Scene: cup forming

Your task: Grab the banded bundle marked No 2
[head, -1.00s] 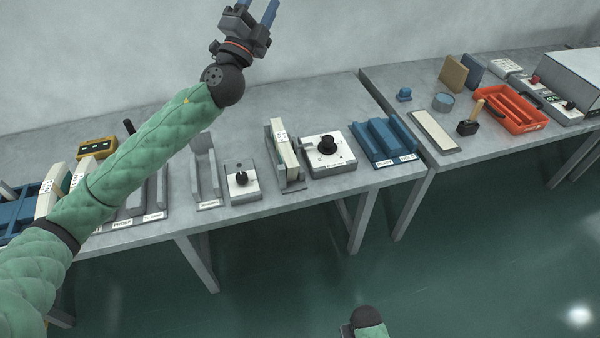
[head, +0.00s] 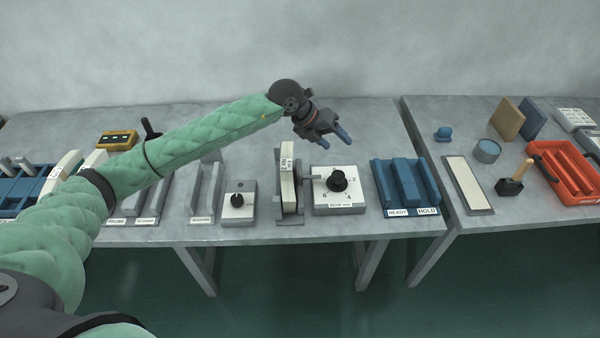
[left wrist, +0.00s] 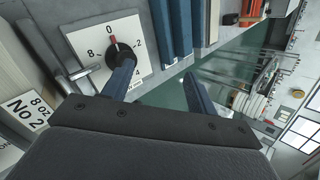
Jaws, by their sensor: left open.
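The cream bundle marked No 2 (head: 288,179) stands upright in a grey holder (head: 279,207) near the middle of the left table. In the left wrist view its No 2 label (left wrist: 25,113) shows at the left edge, reading 8 oz. My left gripper (head: 335,139) is open and empty. It is above and to the right of the bundle, over the far side of the white dial box (head: 338,202). In the left wrist view the open fingers (left wrist: 158,78) have nothing between them, and the bundle lies outside them to the left. My right gripper is not in view.
A smaller knob box (head: 237,214) stands left of the holder. A blue rack labelled READY and HOLD (head: 398,211) stands right of the dial box. More cream bundles (head: 66,168) are at the far left. A gap (head: 420,150) separates the two tables.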

